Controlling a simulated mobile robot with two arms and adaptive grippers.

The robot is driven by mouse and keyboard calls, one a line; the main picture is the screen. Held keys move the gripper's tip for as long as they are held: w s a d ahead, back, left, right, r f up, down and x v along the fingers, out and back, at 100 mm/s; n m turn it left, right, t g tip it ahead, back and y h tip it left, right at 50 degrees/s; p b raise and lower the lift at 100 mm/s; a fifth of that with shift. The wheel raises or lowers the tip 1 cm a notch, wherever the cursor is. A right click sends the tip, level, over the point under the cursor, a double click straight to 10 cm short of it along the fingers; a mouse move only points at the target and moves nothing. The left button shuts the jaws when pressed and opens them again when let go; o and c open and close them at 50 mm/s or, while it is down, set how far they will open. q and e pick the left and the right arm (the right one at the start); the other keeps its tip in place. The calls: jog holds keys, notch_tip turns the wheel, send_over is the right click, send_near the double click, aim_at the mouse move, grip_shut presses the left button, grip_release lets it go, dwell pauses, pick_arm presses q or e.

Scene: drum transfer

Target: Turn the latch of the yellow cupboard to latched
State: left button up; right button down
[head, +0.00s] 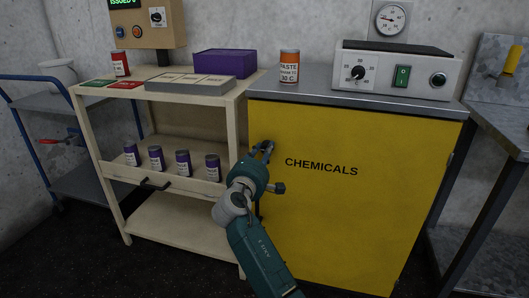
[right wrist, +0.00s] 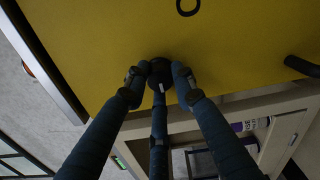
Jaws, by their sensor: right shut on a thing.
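The yellow cupboard (head: 350,215), marked CHEMICALS, stands under the grey worktop in the head view. Its yellow door (right wrist: 230,50) fills the upper part of the right wrist view. My right gripper (head: 266,148) reaches the upper left edge of the door. In the right wrist view its fingers (right wrist: 158,76) are shut around a dark round latch knob (right wrist: 159,66), with a small pale mark by it. In the head view the fingers hide the latch, and I cannot tell its setting. My left gripper is not in view.
A dark bar handle (right wrist: 303,66) sits on the door near the latch. A cream shelf unit (head: 185,190) with several purple-labelled cans stands close on the left. An orange can (head: 289,66) and a control box (head: 395,72) stand on the worktop. A metal table (head: 500,125) is at the right.

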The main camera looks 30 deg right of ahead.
jog(key=shift+f, duration=0.1)
jog(key=c, duration=1.4)
grip_release()
jog(key=shift+c, duration=0.2)
jog(key=v, duration=1.2)
